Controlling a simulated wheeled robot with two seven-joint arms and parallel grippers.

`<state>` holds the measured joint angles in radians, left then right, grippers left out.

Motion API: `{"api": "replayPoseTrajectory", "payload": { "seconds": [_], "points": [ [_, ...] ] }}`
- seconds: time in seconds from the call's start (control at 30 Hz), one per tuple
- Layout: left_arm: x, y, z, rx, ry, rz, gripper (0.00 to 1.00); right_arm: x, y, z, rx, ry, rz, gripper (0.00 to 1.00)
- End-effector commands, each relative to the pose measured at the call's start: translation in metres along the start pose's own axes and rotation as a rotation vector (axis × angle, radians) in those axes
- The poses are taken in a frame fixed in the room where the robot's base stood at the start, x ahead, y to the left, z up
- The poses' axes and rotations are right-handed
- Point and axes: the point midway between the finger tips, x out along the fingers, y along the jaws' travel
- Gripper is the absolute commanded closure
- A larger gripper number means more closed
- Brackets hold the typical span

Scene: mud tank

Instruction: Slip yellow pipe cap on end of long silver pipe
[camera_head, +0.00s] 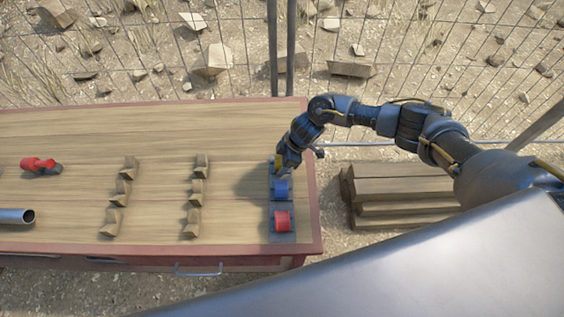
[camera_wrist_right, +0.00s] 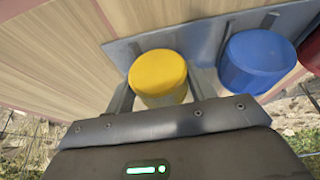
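The yellow pipe cap (camera_wrist_right: 158,76) stands on a grey rack plate (camera_wrist_right: 196,42) in the right wrist view. In the head view only a sliver of yellow (camera_head: 279,162) shows under my right gripper (camera_head: 281,165). In the wrist view the open fingers (camera_wrist_right: 163,92) stand on either side of the cap, with a small gap visible on the right. The silver pipe (camera_head: 15,216) lies at the left edge of the head view. Its open end faces right and the rest is out of frame. My left gripper is not in view.
A blue cap (camera_head: 281,188) and a red cap (camera_head: 282,221) stand in line on the rack near the table's right edge. Two rows of wooden blocks (camera_head: 122,192) stand mid-table. A red object (camera_head: 38,164) lies at left. Planks (camera_head: 395,190) are stacked beyond the table.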

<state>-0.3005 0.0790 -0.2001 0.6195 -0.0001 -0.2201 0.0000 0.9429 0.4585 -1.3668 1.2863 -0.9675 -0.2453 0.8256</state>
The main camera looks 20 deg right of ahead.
Motion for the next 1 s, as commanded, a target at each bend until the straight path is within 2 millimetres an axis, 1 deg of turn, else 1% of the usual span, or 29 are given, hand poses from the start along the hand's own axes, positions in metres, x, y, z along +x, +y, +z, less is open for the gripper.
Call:
{"api": "replayPoseTrajectory", "payload": {
  "seconds": [0.17, 0.27, 0.8, 1.0],
  "points": [
    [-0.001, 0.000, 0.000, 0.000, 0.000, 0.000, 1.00, -0.001, 0.000, 0.000, 0.000, 0.000, 0.000, 0.60],
    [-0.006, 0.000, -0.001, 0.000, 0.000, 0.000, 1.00, -0.005, 0.000, -0.002, 0.000, 0.000, 0.000, 0.60],
    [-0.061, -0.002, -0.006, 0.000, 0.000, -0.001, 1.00, -0.058, 0.000, -0.025, 0.000, 0.001, 0.000, 0.60],
    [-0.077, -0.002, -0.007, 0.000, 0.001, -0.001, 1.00, -0.074, 0.000, -0.031, -0.001, 0.000, -0.001, 0.60]
  ]
}}
